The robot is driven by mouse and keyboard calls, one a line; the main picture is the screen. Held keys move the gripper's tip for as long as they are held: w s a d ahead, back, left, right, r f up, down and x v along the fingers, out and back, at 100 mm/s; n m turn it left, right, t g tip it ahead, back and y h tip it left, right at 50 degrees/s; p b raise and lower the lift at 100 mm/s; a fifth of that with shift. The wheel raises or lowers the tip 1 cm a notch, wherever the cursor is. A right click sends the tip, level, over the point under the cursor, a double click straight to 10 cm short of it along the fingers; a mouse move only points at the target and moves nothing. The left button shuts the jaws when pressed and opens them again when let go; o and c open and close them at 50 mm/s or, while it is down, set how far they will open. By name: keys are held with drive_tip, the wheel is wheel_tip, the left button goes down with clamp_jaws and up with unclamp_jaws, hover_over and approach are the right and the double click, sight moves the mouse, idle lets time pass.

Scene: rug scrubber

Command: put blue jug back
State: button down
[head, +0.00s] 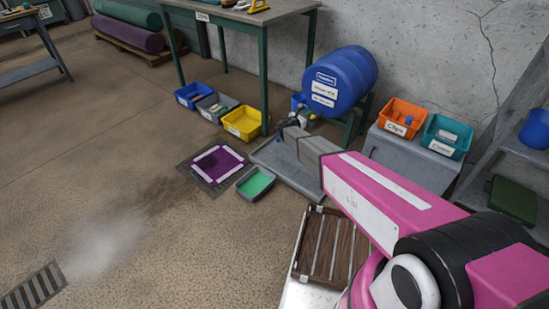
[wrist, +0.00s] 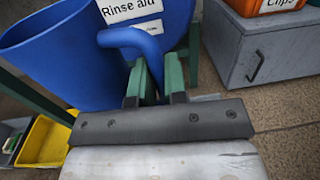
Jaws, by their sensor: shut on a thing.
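The blue jug (wrist: 62,62) fills the left of the wrist view, its open mouth at the upper left. Its curved handle (wrist: 128,38) reaches in between the green fingers of my gripper (wrist: 157,80), which is shut on it. In the head view a small patch of blue (head: 297,100) beside the barrel looks like the jug, mostly hidden by my wrist. I cannot tell whether the jug touches anything beneath it.
The blue barrel (head: 343,76) lies on a green stand behind my gripper. A grey floor tray (head: 285,172) is below. Orange (head: 401,117) and teal (head: 447,137) bins stand on a grey cabinet. A yellow bin (head: 242,122) stands left. A blue container (head: 536,129) is on the right shelf.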

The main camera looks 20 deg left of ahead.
drive_tip(key=w+a+f+n+t+y, duration=0.1)
drive_tip(key=a+f+n+y, duration=0.1)
drive_tip(key=a+f, duration=1)
drive_tip(key=w+a+f+n+y, duration=0.1)
drive_tip(key=w+a+f+y, duration=0.15)
drive_tip(key=a+f, duration=0.9)
drive_tip(key=shift+w+d+f, duration=0.25)
drive_tip(key=shift+d+f, duration=1.45)
drive_tip(key=shift+f, duration=0.05)
drive_tip(key=shift+w+d+f, duration=0.25)
drive_tip(key=shift+d+f, duration=1.4)
drive_tip(key=shift+f, duration=0.15)
drive_tip(key=shift+w+d+f, duration=0.25)
drive_tip(key=shift+d+f, duration=1.45)
drive_tip(key=shift+f, duration=0.05)
drive_tip(key=shift+f, duration=0.2)
drive_tip(key=c, duration=1.1)
unclamp_jaws()
drive_tip(key=shift+c, duration=0.2)
drive_tip(key=shift+r, duration=0.1)
drive_tip(key=shift+s+r, duration=0.1)
drive_tip(key=shift+s, duration=0.1)
drive_tip(key=s+a, duration=0.2)
drive_tip(key=s, duration=0.9)
drive_tip(key=shift+s+a, duration=0.15)
drive_tip(key=shift+s, duration=0.05)
